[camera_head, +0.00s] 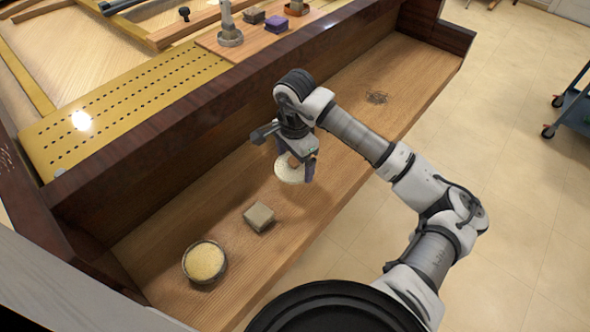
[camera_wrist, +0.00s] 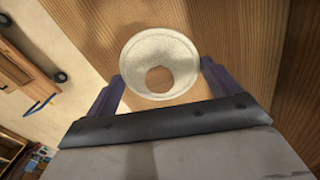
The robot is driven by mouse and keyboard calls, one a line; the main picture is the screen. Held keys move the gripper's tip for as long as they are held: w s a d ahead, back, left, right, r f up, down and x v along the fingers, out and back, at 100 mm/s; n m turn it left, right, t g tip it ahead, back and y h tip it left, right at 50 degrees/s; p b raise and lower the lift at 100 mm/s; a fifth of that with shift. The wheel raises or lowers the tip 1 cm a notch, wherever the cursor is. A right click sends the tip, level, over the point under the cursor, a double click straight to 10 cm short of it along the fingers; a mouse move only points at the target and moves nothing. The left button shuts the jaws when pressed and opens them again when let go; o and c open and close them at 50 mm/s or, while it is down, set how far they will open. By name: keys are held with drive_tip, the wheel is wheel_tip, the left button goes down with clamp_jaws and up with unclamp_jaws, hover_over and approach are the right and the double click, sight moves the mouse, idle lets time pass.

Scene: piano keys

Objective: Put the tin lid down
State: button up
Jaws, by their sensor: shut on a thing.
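The tin lid (camera_head: 287,174) is a pale, cream-coloured round piece with a brown round centre; I cannot tell whether that centre is a knob or an opening. My gripper (camera_head: 298,166) points down and is shut on it, over the middle of the wooden ledge (camera_head: 335,160). In the wrist view the lid (camera_wrist: 160,45) sits between the two dark purple fingers of my gripper (camera_wrist: 162,80). I cannot tell whether the lid touches the ledge. An open round tin (camera_head: 204,262) with a yellowish, grainy filling stands at the ledge's near left end.
A small grey-beige block (camera_head: 259,217) lies between the tin and my gripper. A dark raised rail (camera_head: 190,110) runs behind. The ledge around the lid is clear.

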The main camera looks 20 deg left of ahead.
sight(295, 174)
wheel_tip(295, 174, down, 6)
drive_tip(key=shift+r+p, duration=0.15)
drive_tip(key=shift+p, duration=0.25)
drive_tip(key=shift+f+b, duration=0.25)
drive_tip(key=shift+b, duration=0.1)
drive_tip(key=o, duration=0.7)
drive_tip(key=shift+r, duration=0.1)
wheel_tip(295, 174, up, 12)
drive_tip(key=shift+r+b, duration=0.15)
drive_tip(key=shift+b, duration=0.45)
